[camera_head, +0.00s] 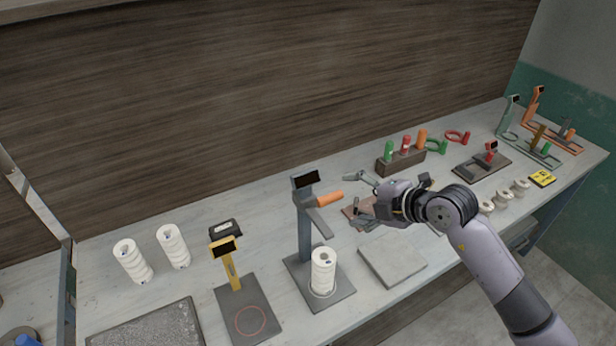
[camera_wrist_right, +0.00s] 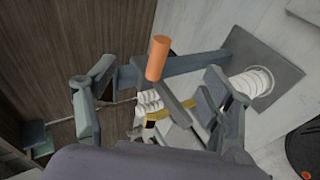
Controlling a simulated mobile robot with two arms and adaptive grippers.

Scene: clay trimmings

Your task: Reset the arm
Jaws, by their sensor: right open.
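My right gripper (camera_head: 352,199) reaches in from the right over the middle of the bench, its two fingers spread and nothing between them. It is to the right of a grey stand press (camera_head: 305,235) with an orange handle (camera_head: 329,198). In the right wrist view the open fingers frame the orange handle (camera_wrist_right: 158,58), which appears beyond them. A white ribbed cylinder (camera_head: 323,272) stands upright on the press's base; it also shows in the right wrist view (camera_wrist_right: 252,84). My left gripper is not in view.
A yellow stand (camera_head: 232,268) and two white ribbed cylinders (camera_head: 173,247) are at the left. A block with coloured handles (camera_head: 401,162) stands behind the gripper. Small white spools (camera_head: 504,200) sit near the right front edge.

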